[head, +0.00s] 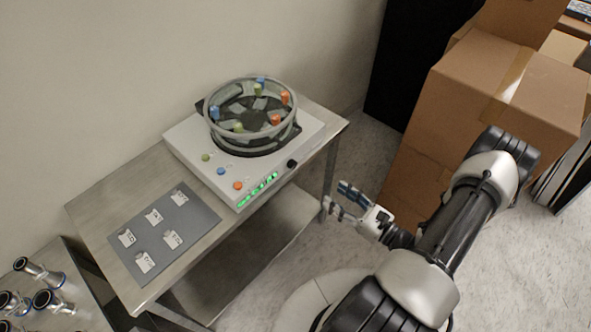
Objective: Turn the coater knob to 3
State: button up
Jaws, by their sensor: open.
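The coater (185,150) is a white box with a round, glass-walled chamber (252,117) on top, on a metal table. Its knob (291,163) is small and black, at the right end of the front panel beside a row of lit green marks (258,190). The knob's setting is too small to read. My gripper (337,198) is open and empty, to the right of the table and apart from the knob.
Blue, green and orange pegs stand in the chamber, and three coloured buttons sit on the coater's top. A grey mat (193,222) with several labelled pieces lies on the metal table (100,203). Metal fittings (42,299) stand at lower left. Stacked cardboard boxes (497,100) stand at right.

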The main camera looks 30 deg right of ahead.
aim_at(294, 167)
jog(key=b+x, duration=0.3)
jog(key=x, duration=1.3)
jog(key=shift+c, duration=0.3)
jog(key=c, duration=1)
